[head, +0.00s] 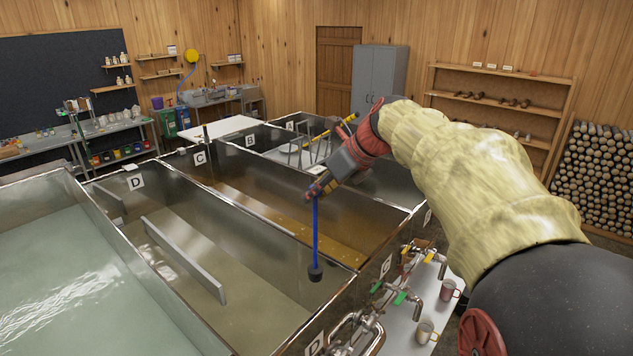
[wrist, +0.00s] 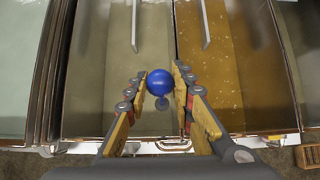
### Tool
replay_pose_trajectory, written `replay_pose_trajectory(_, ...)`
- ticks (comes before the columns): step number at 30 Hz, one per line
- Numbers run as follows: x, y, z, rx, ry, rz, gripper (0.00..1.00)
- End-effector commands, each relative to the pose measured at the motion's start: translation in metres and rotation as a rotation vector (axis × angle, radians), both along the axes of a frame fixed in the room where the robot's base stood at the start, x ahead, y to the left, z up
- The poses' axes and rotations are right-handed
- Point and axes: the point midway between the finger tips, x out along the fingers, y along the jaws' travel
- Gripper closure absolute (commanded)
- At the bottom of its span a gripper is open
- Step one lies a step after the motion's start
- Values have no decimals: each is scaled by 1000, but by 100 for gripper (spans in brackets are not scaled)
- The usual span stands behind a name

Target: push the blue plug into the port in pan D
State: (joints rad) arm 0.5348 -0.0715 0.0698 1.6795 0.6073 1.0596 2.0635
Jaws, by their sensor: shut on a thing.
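The blue plug (head: 316,235) is a thin blue rod with a dark stopper at its lower end. It hangs about upright from my gripper (head: 318,190), over the front part of pan D (head: 135,181). The stopper shows against the pale liquid; I cannot tell its height above the pan floor. In the wrist view my gripper (wrist: 161,95) is shut on the plug, whose round blue top (wrist: 159,82) sits between the fingers. A small grey disc shows just below the blue top; I cannot tell whether it is the stopper or the port. I cannot make out the port elsewhere.
Pan C (head: 199,158), with amber liquid, lies right of pan D. A grey baffle (head: 185,262) stands in pan D, left of the plug. Taps (head: 417,310) and mugs (head: 448,290) are along the front side. A larger pale-liquid pan (head: 75,270) is at left.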

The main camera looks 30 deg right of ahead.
Motion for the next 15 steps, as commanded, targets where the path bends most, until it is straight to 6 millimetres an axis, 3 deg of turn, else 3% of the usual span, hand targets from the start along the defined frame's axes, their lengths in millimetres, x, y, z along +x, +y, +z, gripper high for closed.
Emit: replay_pose_trajectory(15, 0, 0, -47, 1, 0, 0, 100)
